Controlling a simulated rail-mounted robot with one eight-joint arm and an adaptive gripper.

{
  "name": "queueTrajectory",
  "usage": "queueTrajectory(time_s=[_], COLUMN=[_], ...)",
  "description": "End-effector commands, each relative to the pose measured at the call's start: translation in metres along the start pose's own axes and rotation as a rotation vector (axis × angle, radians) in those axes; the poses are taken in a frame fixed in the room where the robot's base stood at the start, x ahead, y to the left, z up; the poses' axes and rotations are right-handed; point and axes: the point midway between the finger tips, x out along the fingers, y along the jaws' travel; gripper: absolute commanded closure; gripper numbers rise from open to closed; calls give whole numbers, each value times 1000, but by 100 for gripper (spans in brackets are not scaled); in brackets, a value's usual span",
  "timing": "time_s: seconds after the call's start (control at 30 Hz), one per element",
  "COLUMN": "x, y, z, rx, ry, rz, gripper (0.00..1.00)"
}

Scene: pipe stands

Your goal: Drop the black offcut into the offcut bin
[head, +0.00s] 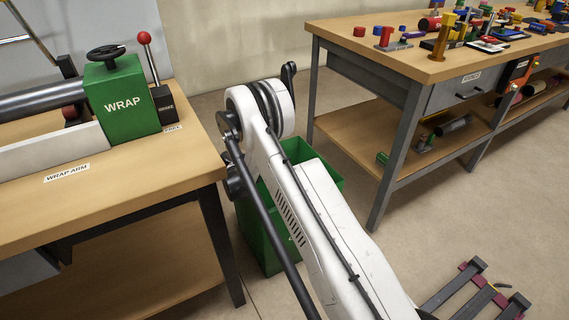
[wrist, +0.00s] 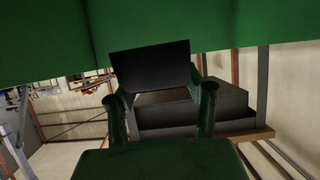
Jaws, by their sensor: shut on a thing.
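In the wrist view, a black block, the offcut (wrist: 150,66), sits between the green fingers of my gripper (wrist: 158,93). My gripper is shut on it. A broad green surface fills the top of the wrist view, just beyond the offcut; I cannot tell whether they touch. In the head view, a tall open green bin (head: 258,232) stands on the floor between the two benches, partly covered by my white arm. Its inside is mostly hidden. I cannot make out my gripper or the offcut in the head view.
The wrapping bench (head: 130,190) with a green WRAP unit (head: 125,102) stands close on the left. A workbench (head: 375,50) crowded with small coloured parts stands at the right. Dark slatted stands (head: 478,290) lie low at the bottom right. The floor between is clear.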

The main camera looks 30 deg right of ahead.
Motion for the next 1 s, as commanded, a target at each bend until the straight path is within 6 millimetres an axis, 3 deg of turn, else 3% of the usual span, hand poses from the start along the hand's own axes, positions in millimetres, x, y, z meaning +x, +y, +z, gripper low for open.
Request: queueTrajectory(time_s=[0.2, 0.23, 0.4, 0.67, 1.0], x=[0, 0, 0, -1, -33], y=[0, 0, 0, 0, 0], z=[0, 0, 0, 1, 14], rx=[0, 0, 0, 0, 0], ry=[0, 0, 0, 0, 0], rz=[0, 0, 0, 0, -2], gripper=[67, 52, 31, 31, 31])
